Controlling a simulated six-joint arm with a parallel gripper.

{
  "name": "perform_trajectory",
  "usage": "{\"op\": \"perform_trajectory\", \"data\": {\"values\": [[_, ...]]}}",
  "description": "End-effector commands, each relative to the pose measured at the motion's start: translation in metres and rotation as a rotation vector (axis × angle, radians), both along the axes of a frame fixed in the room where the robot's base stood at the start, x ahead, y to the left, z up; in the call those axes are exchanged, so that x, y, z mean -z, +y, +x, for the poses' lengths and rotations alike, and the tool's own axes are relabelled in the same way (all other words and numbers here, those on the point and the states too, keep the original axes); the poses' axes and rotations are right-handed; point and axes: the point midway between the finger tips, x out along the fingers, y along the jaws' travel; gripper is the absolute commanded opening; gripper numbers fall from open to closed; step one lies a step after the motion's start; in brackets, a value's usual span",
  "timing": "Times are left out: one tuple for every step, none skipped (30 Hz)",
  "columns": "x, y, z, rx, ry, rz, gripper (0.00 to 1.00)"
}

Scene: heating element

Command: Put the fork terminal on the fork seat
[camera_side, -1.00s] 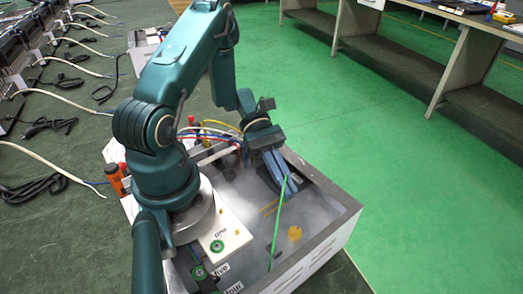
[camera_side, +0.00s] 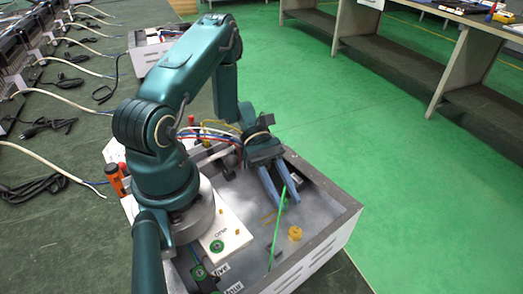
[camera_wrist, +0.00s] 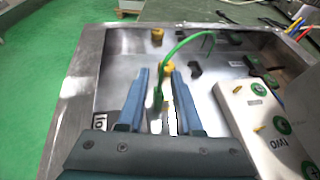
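A green wire (camera_wrist: 182,50) rises in an arc in the wrist view and comes down between my gripper's fingers. It also shows in the side view (camera_side: 276,236). Its near end (camera_wrist: 158,95), where the fork terminal would be, is too small to make out. My gripper (camera_wrist: 154,72) is open over the metal box, its two blue fingers apart on either side of the wire end. The fingers also show spread in the side view (camera_side: 279,208). I cannot tell which part is the fork seat.
The metal box (camera_wrist: 75,107) has raised walls around the work. A white panel with green sockets (camera_wrist: 255,125) lies to the right in the wrist view. Another yellow post (camera_wrist: 157,35) and black parts (camera_wrist: 195,69) stand farther off. Coloured wires (camera_side: 215,128) run behind my arm.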

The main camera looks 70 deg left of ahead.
Motion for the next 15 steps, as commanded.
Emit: {"op": "perform_trajectory", "data": {"values": [[0.000, 0.000, 0.000, 0.000, 0.000, 0.000, 0.34], [0.000, 0.000, 0.000, 0.000, 0.000, 0.000, 0.34], [-0.001, 0.000, 0.000, 0.000, 0.000, 0.000, 0.34], [-0.002, 0.000, 0.000, 0.000, -0.001, 0.000, 0.34], [-0.003, 0.002, 0.000, -0.001, -0.002, 0.001, 0.34], [-0.004, 0.006, 0.001, -0.004, -0.004, 0.001, 0.34], [-0.006, 0.010, 0.001, -0.005, -0.004, 0.001, 0.34], [-0.007, 0.014, 0.001, -0.005, -0.006, 0.002, 0.34], [-0.010, 0.021, 0.000, -0.006, -0.006, 0.003, 0.34], [-0.012, 0.027, 0.000, -0.006, -0.004, 0.005, 0.34], [-0.014, 0.033, 0.000, -0.007, -0.007, 0.004, 0.34], [-0.018, 0.042, 0.000, -0.008, -0.006, 0.005, 0.34], [-0.020, 0.048, -0.001, -0.006, -0.006, 0.006, 0.34], [-0.023, 0.054, -0.002, -0.006, -0.006, 0.005, 0.34], [-0.026, 0.062, -0.002, -0.005, -0.006, 0.005, 0.34]]}}
